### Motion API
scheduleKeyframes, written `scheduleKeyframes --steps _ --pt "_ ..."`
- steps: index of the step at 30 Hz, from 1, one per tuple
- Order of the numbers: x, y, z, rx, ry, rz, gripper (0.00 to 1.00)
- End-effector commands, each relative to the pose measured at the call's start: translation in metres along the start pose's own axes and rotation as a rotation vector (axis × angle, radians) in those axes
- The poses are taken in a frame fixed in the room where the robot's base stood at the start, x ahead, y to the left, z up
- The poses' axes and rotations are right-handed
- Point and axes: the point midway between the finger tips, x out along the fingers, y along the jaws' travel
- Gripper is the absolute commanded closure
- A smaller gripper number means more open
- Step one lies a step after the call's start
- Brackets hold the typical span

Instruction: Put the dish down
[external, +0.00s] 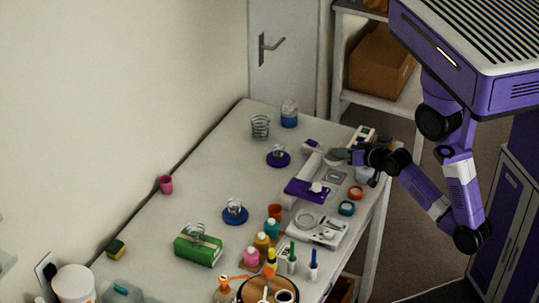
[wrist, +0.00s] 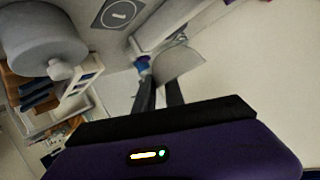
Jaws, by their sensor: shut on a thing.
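My gripper (external: 350,157) is over the right-hand part of the table, near its edge. In the wrist view its two dark fingers (wrist: 160,92) are closed together at the rim of a grey, shallow dish (wrist: 182,67). The dish looks tilted there, and its inside cannot be made out. In the external view the dish (external: 335,155) is a small grey shape at the fingertips, just behind a grey square plate (external: 335,176) with a round mark. The plate also shows in the wrist view (wrist: 118,13). I cannot tell whether the dish touches anything below.
A purple-and-white device (external: 308,190) stands close to the gripper. A large grey-white container (wrist: 42,38) is near it in the wrist view. A white scale-like unit (external: 318,230), bottles and a green box (external: 198,248) crowd the front.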

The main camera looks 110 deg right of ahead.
Motion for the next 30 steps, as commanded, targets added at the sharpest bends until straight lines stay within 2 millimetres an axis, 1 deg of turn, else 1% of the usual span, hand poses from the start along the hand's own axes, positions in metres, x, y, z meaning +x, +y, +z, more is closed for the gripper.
scheduleKeyframes --steps 2,5,8,14,18,23,29,30 --pt "-0.001 -0.001 -0.003 0.0 0.001 0.0 1.0" --pt "0.0 -0.004 -0.002 -0.002 -0.003 -0.007 1.0" --pt "0.006 -0.012 -0.006 -0.008 -0.002 -0.025 1.0" --pt "0.029 -0.036 -0.031 -0.023 -0.006 -0.067 1.0" --pt "0.045 -0.058 -0.049 -0.035 -0.028 -0.093 1.0" --pt "0.078 -0.084 -0.059 -0.052 -0.047 -0.133 1.0" --pt "0.123 -0.127 -0.07 -0.08 -0.073 -0.2 1.0" --pt "0.133 -0.137 -0.071 -0.086 -0.078 -0.215 1.0"
